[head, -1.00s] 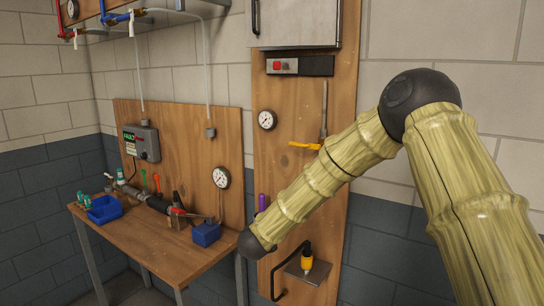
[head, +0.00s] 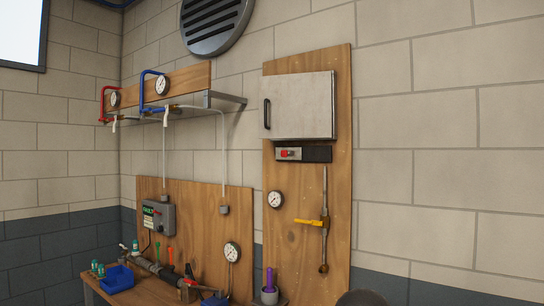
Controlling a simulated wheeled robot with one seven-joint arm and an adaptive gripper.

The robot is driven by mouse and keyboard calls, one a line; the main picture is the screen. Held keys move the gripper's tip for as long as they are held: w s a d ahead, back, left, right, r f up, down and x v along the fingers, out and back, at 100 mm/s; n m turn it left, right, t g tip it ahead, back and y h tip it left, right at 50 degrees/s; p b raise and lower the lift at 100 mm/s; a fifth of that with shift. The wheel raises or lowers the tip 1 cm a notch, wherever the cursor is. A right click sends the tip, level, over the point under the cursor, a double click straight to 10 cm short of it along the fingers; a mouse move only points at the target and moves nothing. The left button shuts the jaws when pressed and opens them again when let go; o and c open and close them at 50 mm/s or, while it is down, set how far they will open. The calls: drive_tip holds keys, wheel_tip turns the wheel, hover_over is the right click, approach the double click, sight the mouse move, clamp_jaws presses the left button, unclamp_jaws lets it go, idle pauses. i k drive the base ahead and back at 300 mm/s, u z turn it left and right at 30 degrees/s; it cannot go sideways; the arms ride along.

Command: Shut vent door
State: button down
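A pale grey metal door (head: 303,106) with a black handle (head: 267,114) on its left side is on the upper part of a tall wooden board (head: 285,232). It looks flat against its box, but I cannot tell whether it is fully closed. A round dark grey vent (head: 214,22) with slanted slats is high on the wall, cut off by the top edge. I cannot tell whether it has a door. My gripper is out of view.
Below the metal door are a red-button panel (head: 289,154), a gauge (head: 276,199) and a yellow-handled valve (head: 312,221) on a vertical pipe. The right wall is bare.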

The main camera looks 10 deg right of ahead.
sight(296, 105)
drive_tip(key=k, duration=1.05)
drive_tip(key=u, duration=0.85)
drive_tip(key=i, duration=1.95)
drive_tip(key=z, duration=0.6)
